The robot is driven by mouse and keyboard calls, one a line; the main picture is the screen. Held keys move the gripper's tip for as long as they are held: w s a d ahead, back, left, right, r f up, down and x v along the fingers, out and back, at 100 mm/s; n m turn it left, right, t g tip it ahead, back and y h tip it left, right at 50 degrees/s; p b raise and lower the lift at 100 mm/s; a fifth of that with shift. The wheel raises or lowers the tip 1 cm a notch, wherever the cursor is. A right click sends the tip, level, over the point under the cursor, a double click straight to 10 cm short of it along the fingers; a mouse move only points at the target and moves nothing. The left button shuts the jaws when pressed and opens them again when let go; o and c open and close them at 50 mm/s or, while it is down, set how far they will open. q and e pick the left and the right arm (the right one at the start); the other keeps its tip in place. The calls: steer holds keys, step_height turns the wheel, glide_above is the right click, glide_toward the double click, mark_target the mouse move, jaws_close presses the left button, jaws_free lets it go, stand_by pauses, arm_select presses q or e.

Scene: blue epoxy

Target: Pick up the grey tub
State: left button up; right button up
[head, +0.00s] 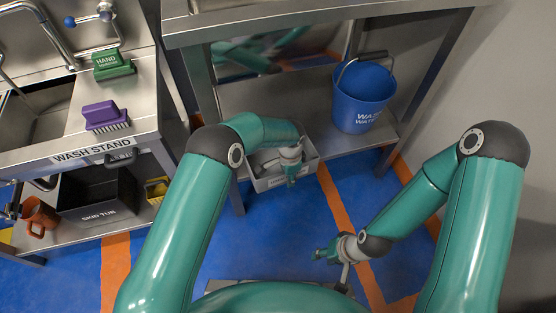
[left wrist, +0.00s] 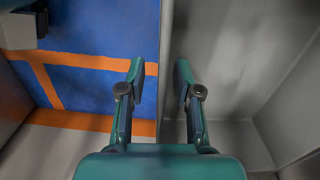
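The grey tub (head: 268,184) sits on the lower shelf of the metal bench, partly hidden by my left arm. My left gripper (head: 291,178) points down at the tub's near side. In the left wrist view the left gripper (left wrist: 159,75) is open. One finger is over the tub's grey inside (left wrist: 240,70), the other over the blue floor side, and the tub's wall shows between them, with no clear contact. My right gripper (head: 326,253) hangs low over the floor, away from the tub; its finger opening is unclear.
A blue bucket (head: 362,98) stands on the same shelf, right of the tub. The wash stand at left holds a green brush (head: 113,65), a purple brush (head: 105,116), a black tub (head: 98,196), an orange mug (head: 38,215) and a yellow item (head: 157,190). Blue floor in front is clear.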

arm_select(q)
jaws_close()
steer(key=shift+r, duration=0.1)
stand_by(0.5)
